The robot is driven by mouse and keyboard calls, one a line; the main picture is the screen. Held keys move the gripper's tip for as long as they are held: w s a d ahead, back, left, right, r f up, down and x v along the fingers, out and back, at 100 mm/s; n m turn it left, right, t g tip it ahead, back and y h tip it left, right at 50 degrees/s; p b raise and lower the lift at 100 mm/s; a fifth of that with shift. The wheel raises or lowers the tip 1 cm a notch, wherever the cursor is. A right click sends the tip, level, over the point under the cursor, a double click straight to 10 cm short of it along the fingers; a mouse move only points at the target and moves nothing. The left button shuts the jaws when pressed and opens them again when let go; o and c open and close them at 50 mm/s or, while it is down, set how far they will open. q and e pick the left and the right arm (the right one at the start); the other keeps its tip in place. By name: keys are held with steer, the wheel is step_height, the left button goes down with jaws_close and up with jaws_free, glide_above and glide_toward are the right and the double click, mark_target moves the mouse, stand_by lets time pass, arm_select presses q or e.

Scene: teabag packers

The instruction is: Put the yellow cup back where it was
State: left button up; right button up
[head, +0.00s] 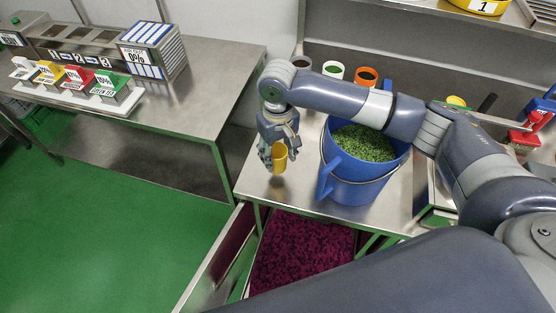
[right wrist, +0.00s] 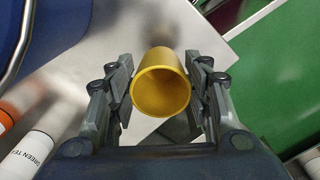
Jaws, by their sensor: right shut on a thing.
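The yellow cup (head: 279,158) is in my right gripper (head: 274,150), near the left edge of the steel table (head: 300,205) in the head view. In the right wrist view the yellow cup (right wrist: 161,84) sits between the two dark fingers of the right gripper (right wrist: 160,88), with its open mouth toward the camera. The inside that shows looks empty. The gripper is shut on it, and the cup appears to be held above the tabletop; the exact height is hard to tell. My left gripper is not in view.
A blue bucket (head: 352,185) of green leaves stands right of the cup. A purple-filled bin (head: 300,252) is below the table. Another table (head: 205,90) is at left.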

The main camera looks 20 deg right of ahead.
mark_target(278, 163)
step_height(278, 163, down, 3)
steer(key=shift+w+f+p, duration=0.1)
steer(key=shift+f+p, duration=0.1)
steer(key=shift+p, duration=0.15)
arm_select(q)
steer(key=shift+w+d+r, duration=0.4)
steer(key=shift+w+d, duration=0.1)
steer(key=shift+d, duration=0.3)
arm_select(e)
steer(key=shift+f, duration=0.35)
steer(key=o, duration=0.9)
steer(key=shift+f, duration=0.1)
steer(key=shift+c, duration=0.2)
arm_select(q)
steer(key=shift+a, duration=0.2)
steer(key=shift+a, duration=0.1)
